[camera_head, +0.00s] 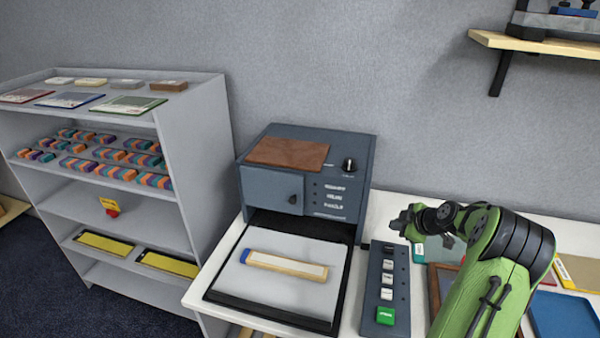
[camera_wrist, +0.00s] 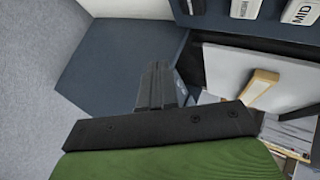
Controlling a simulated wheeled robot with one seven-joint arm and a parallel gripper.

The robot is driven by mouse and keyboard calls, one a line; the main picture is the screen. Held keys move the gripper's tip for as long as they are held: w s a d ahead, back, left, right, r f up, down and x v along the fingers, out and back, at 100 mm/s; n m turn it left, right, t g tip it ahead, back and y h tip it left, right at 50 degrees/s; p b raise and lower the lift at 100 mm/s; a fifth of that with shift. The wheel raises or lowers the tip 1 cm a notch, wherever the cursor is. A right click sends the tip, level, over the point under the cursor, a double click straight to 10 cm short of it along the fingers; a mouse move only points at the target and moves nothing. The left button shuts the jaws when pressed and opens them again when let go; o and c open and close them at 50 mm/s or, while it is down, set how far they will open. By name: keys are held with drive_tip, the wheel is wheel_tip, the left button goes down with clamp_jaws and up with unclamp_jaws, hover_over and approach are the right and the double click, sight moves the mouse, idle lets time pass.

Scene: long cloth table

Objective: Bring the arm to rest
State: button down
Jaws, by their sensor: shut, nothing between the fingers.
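My green and black arm reaches in from the lower right in the head view. My gripper (camera_head: 402,222) is shut and empty, pointing left. It appears above the white table, over the far end of the dark button panel (camera_head: 371,309). In the wrist view its black fingers (camera_wrist: 158,88) are together with nothing between them.
A blue-grey machine (camera_head: 270,190) stands at the back, with a brown pad on top. A wooden bar with a blue end (camera_head: 287,264) lies on the pale plate before it. A grey shelf unit (camera_head: 203,135) stands left; a blue tray (camera_head: 563,319) lies right.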

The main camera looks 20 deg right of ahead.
drive_tip(key=s+a+r+m+g, duration=0.1)
drive_tip(key=s+a+r+g, duration=0.1)
drive_tip(key=a+r, duration=0.8)
drive_tip(key=s+a+r+m+g, duration=0.15)
drive_tip(key=a+r, duration=0.25)
drive_tip(key=a, duration=1.2)
drive_tip(key=s+a+m, duration=0.3)
drive_tip(key=s+a, duration=0.2)
drive_tip(key=s, duration=0.6)
drive_tip(key=s+a+r+m, duration=0.1)
drive_tip(key=s+a+m, duration=0.2)
drive_tip(key=s+a, duration=0.3)
drive_tip(key=s, duration=0.4)
drive_tip(key=shift+s+m, duration=0.35)
drive_tip(key=shift+s, duration=0.05)
drive_tip(key=shift+a+r, duration=0.1)
drive_tip(key=shift+a, duration=0.05)
